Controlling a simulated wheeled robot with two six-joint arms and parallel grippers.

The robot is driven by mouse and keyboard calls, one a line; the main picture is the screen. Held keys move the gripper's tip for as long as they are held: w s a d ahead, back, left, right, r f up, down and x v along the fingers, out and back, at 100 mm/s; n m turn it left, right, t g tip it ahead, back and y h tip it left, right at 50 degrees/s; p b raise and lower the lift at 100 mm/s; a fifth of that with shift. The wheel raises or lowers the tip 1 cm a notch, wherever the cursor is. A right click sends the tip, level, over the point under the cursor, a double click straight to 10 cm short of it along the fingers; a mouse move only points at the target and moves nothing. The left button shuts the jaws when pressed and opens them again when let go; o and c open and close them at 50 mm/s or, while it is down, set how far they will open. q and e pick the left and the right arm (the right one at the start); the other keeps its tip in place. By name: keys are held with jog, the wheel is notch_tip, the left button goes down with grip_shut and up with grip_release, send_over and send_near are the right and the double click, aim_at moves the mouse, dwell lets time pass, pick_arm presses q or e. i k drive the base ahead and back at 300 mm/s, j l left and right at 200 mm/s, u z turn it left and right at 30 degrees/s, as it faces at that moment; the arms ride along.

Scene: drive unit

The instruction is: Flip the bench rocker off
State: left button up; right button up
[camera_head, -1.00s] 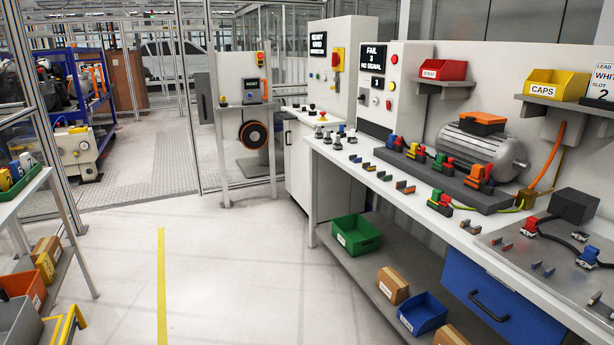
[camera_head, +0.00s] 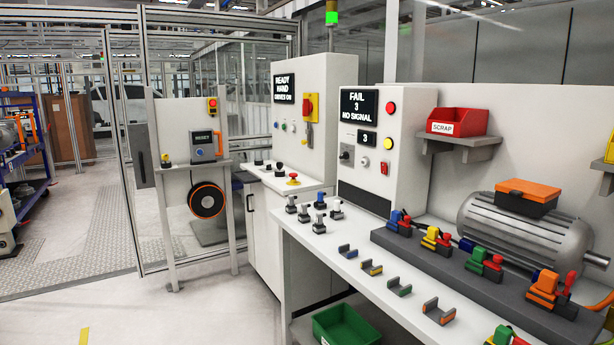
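The test cabinet (camera_head: 408,160) stands at the back of the workbench (camera_head: 330,245). Its black display (camera_head: 358,106) reads FAIL 3 NO SIGNAL, and a smaller display (camera_head: 367,138) reads 3. A round red button (camera_head: 391,108) is at the upper right of the panel. A small red control (camera_head: 384,168), a round control (camera_head: 388,143) and a grey switch plate (camera_head: 346,152) sit lower. No label on the panel names the bench rocker, and I cannot tell any switch position. Neither gripper is in view.
A second cabinet (camera_head: 327,80) with a READY display and red handle (camera_head: 310,107) stands to the left. Connectors, clips and a motor (camera_head: 522,225) occupy the bench. A stand (camera_head: 192,125) with a RESET box is farther left. Floor is clear at the lower left.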

aim_at(384, 167)
jog(key=i+j+z, duration=0.25)
jog(key=i, duration=0.2)
jog(key=i+j+z, duration=0.3)
jog(key=i, duration=0.15)
jog(key=i+j, duration=0.1)
jog(key=j, duration=0.25)
jog(key=i+j, duration=0.15)
jog(key=j, duration=0.25)
jog(key=i+j, duration=0.1)
jog(key=j, duration=0.25)
